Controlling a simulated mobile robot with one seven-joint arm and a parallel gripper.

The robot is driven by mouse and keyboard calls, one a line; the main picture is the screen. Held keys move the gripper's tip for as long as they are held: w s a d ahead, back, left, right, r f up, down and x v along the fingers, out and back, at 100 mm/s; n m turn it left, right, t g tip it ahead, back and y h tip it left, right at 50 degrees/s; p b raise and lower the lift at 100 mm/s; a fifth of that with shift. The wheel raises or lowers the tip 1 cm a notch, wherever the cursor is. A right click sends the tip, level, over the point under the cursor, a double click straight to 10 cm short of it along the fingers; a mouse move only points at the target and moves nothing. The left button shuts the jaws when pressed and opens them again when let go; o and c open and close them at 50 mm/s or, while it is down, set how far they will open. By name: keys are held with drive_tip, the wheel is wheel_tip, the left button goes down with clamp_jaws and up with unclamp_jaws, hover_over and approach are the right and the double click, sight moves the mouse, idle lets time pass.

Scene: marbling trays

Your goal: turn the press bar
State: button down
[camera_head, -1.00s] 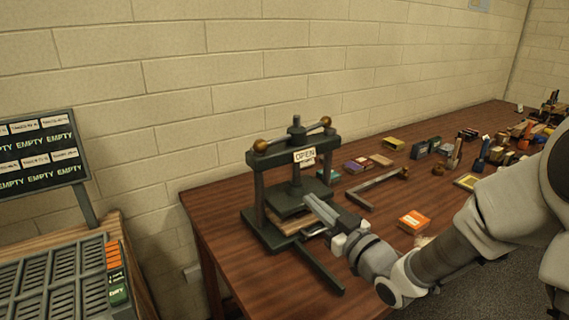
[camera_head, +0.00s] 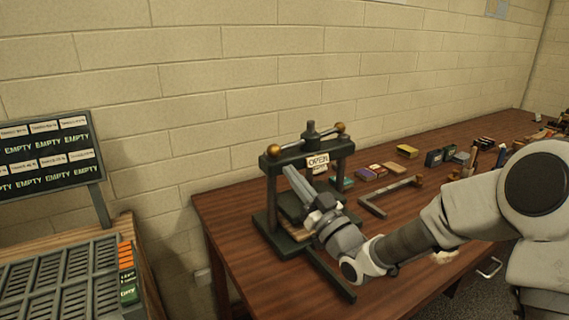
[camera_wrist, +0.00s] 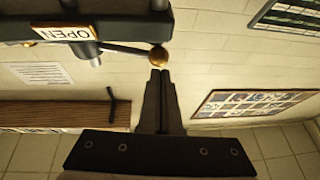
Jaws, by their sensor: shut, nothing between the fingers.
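The dark green press (camera_head: 272,205) stands at the table's left end with an OPEN sign (camera_head: 317,162) on its crosspiece. Its press bar (camera_head: 297,143) runs across the top, with a brass ball (camera_head: 273,151) at the left end and another (camera_head: 340,127) at the right. My gripper (camera_head: 287,169) is shut and empty in front of the press, its fingers tilted up-left with the tips a little below the left ball. In the wrist view, the shut fingertips (camera_wrist: 160,74) lie just under one brass ball (camera_wrist: 158,56) in the picture; I cannot tell whether they touch.
Boards (camera_head: 292,208) lie in the press below its plate. A dark base rail (camera_head: 328,276) sticks out toward the front. An angled metal bracket (camera_head: 385,198) and small boxes (camera_head: 406,151) lie to the right. A slotted rack (camera_head: 60,275) stands at lower left.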

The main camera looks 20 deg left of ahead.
sight(273, 157)
drive_tip(key=shift+x, duration=1.9)
drive_tip(key=shift+w+a+f+b, duration=0.2)
drive_tip(key=shift+w+a+b, duration=0.05)
drive_tip(key=shift+a+b, duration=0.6)
drive_tip(key=shift+a+r, duration=0.1)
drive_tip(key=shift+r, duration=0.1)
drive_tip(key=shift+f, duration=0.1)
